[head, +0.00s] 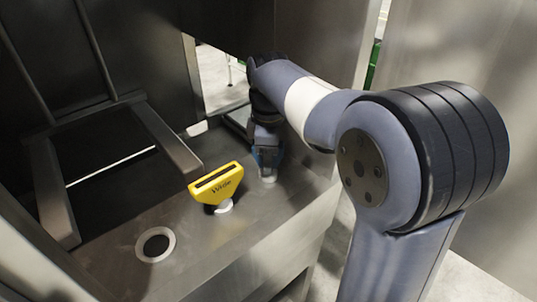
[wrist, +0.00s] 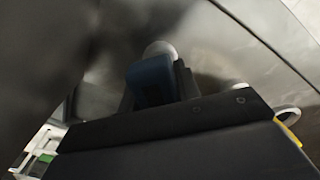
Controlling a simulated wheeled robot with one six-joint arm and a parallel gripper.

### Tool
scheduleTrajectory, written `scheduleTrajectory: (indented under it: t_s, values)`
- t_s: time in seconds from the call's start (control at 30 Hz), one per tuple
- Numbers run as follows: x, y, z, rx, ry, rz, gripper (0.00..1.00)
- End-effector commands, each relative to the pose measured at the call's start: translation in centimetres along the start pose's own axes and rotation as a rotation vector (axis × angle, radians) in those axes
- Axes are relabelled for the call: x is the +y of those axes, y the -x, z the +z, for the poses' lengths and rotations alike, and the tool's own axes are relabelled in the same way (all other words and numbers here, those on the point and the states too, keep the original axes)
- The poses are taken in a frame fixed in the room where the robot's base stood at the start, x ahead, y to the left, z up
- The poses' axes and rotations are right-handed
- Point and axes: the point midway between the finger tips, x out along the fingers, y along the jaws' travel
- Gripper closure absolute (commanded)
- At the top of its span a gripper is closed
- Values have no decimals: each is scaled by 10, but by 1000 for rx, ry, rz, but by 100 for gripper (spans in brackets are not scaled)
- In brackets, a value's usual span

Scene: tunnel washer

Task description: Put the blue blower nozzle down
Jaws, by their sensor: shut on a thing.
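The blue blower nozzle (wrist: 150,82) is between the fingers of my gripper in the wrist view. In the head view my gripper (head: 265,152) points down at the right end of the steel ledge, shut on the nozzle, which is mostly hidden by it. A pale round part (wrist: 160,49) shows just beyond the nozzle in the wrist view. In the head view a pale spot shows at the gripper's lower end, close to the ledge. I cannot tell whether the nozzle touches the ledge or sits in a holder.
A yellow nozzle marked "Wide" (head: 216,186) stands on the ledge (head: 250,232), left of my gripper. An empty ringed hole (head: 155,244) lies nearer the front left. A dark opening with metal bars (head: 100,165) is behind. Steel walls rise close behind and to the right.

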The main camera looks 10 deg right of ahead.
Motion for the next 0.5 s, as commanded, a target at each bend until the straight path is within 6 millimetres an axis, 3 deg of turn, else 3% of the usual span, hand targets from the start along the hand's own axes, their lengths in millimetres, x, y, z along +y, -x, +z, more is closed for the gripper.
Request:
scheduleTrajectory:
  t_s: [0.3,0.5]
  values:
    - [0,-1,0,0,0,0,46]
    - [0,-1,0,0,0,0,46]
